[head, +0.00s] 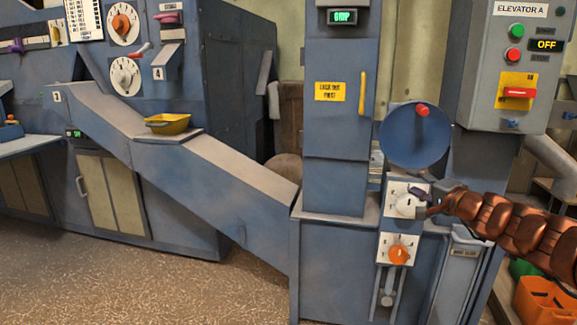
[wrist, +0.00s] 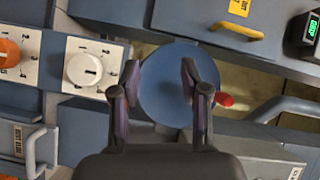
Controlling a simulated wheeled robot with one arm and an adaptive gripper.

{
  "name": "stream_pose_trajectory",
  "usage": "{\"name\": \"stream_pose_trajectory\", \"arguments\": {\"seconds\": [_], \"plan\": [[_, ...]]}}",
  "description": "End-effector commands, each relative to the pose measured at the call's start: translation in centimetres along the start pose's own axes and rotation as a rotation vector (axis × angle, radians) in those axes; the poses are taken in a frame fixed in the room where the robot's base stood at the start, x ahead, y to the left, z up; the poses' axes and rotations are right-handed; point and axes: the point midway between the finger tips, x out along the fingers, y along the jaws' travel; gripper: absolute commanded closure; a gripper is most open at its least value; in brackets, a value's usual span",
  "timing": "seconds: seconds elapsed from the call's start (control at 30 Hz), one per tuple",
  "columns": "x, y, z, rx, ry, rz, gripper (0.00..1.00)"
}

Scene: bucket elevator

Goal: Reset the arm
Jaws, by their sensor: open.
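My gripper (head: 424,197) is in front of the lower panel of the elevator column in the head view, right beside a white dial (head: 405,205). In the wrist view my gripper (wrist: 188,72) is open with nothing between its fingers. Behind the fingers is a round blue disc (wrist: 160,88) with a red knob (wrist: 224,100). The white dial (wrist: 84,70) shows to the left of the fingers, apart from them. My brown segmented arm reaches in from the right in the head view and covers part of the panel.
An orange dial (head: 399,253) sits below the white one. A grey control box (head: 478,100) labelled ELEVATOR A reads OFF, with a red switch (head: 517,92). A yellow tray (head: 168,123) rests on the sloping chute (head: 215,165). An orange crate (head: 543,302) stands at lower right. The floor at left is clear.

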Motion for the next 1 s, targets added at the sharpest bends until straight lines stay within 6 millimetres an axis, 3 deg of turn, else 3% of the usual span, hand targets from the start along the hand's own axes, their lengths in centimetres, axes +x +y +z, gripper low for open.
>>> {"name": "stream_pose_trajectory", "arguments": {"seconds": [0.03, 0.2, 0.43, 0.6, 0.7, 0.87, 1.0], "plan": [[0.1, -3.3, 2.0, -0.033, -0.055, -0.009, 0.55], [-0.5, -10.1, 10.1, -0.139, -0.252, -0.016, 0.55], [-4.5, -16.5, 21.9, -0.304, -0.555, 0.045, 0.55], [-9.5, -18.1, 28.8, -0.422, -0.762, 0.157, 0.55], [-13.1, -18.1, 31.7, -0.485, -0.871, 0.247, 0.55], [-19.4, -17.4, 34.1, -0.575, -1.014, 0.429, 0.55], [-25.5, -16.4, 34.2, -0.638, -1.107, 0.623, 0.55]]}}
